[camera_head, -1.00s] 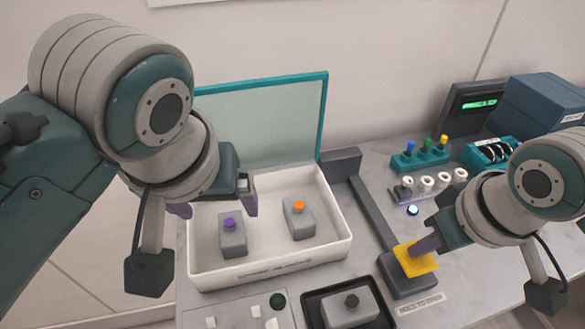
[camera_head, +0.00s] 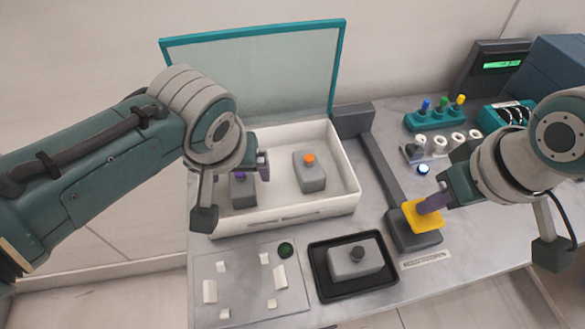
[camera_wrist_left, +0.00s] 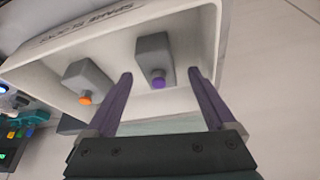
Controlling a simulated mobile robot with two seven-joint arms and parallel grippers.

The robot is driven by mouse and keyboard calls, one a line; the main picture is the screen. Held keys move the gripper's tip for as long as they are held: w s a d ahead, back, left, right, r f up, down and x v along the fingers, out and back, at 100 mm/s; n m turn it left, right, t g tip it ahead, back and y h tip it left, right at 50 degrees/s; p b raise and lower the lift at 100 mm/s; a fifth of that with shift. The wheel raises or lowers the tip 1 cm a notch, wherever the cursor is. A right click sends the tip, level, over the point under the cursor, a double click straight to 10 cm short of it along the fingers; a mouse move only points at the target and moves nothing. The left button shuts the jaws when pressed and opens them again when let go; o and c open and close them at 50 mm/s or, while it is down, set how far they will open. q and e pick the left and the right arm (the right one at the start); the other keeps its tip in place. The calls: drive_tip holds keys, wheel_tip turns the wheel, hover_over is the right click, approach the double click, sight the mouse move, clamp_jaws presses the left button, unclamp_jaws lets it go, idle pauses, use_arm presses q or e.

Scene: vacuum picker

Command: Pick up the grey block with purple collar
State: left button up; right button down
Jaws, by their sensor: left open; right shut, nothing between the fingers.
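The grey block with purple collar (camera_head: 243,193) stands in the left part of the white bin, partly hidden behind my left gripper (camera_head: 252,170) in the head view. In the left wrist view, the block (camera_wrist_left: 152,52) lies ahead, between the lines of the two purple fingers. The left gripper (camera_wrist_left: 160,74) is open and empty, apart from the block. My right gripper (camera_head: 431,204) is shut with nothing between its fingers, its tips at the yellow pad (camera_head: 416,220) on a grey base.
A grey block with orange collar (camera_head: 311,177) stands to the right in the same white bin (camera_head: 290,219), whose teal-framed lid (camera_head: 265,80) is raised behind. A black tray (camera_head: 323,290) holds a dark-topped grey block in front. A panel (camera_head: 240,300) with white pegs lies front left.

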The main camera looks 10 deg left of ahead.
use_arm(q)
drive_tip(key=shift+x, duration=0.8)
clamp_jaws()
